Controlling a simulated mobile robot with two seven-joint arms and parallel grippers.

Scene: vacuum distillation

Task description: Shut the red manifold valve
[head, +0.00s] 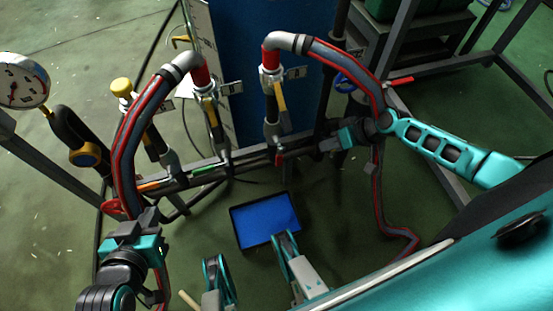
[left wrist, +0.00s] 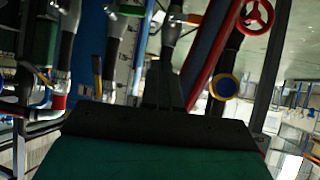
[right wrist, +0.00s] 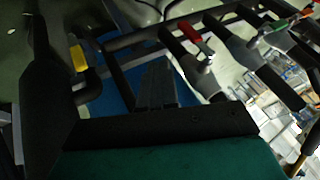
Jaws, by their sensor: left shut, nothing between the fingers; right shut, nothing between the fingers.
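A small red lever (head: 278,158) sits on the right part of the dark manifold pipe (head: 240,160), below the right hose riser. In the right wrist view a red lever (right wrist: 188,31) stands beyond and right of my fingertips, apart from them. My right gripper (head: 325,146) is shut and empty, to the right of the red lever. A red handwheel (head: 112,207) is at the pipe's left end, partly hidden; a red handwheel also shows in the left wrist view (left wrist: 257,14). My left gripper (head: 150,213) is shut and empty, near this wheel and the left hose.
Green (head: 203,170) and orange (head: 150,186) levers sit further left on the pipe. Red-striped hoses (head: 135,130) arch over it. A gauge (head: 22,82) is at far left. A blue-screened tablet (head: 265,220) is below the pipe, and a metal frame stands at right.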

